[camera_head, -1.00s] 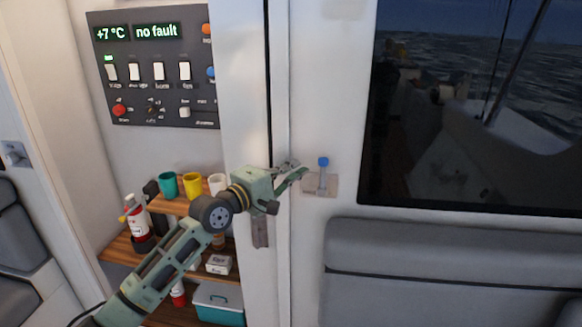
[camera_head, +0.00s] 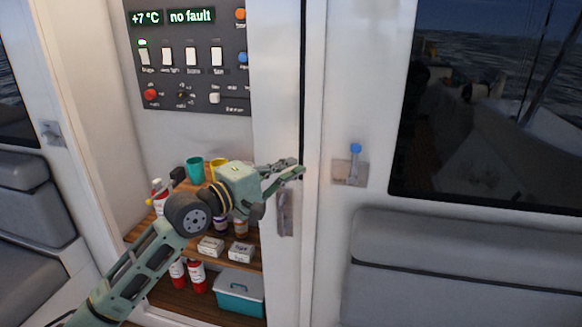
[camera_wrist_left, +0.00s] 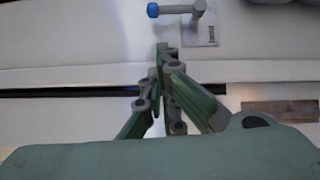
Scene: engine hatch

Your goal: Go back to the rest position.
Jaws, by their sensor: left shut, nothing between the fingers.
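My left gripper (camera_head: 292,170) is in front of the white door edge in the head view, left of the blue-tipped lever. Its fingers are shut with nothing between them. In the left wrist view the shut fingers (camera_wrist_left: 163,60) point toward the lever, with a gap to it. The lever (camera_head: 355,163) has a blue knob at its top and stands upright on a small metal plate on the white wall. It also shows at the top of the left wrist view (camera_wrist_left: 178,9). My right gripper is in neither view.
A control panel (camera_head: 190,100) with lit displays reading +7 °C and no fault is at upper left. Below it, shelves hold cups (camera_head: 195,169), bottles, boxes and a teal case (camera_head: 240,295). A metal handle (camera_head: 286,212) is just under my gripper. A grey seat (camera_head: 460,270) is at right.

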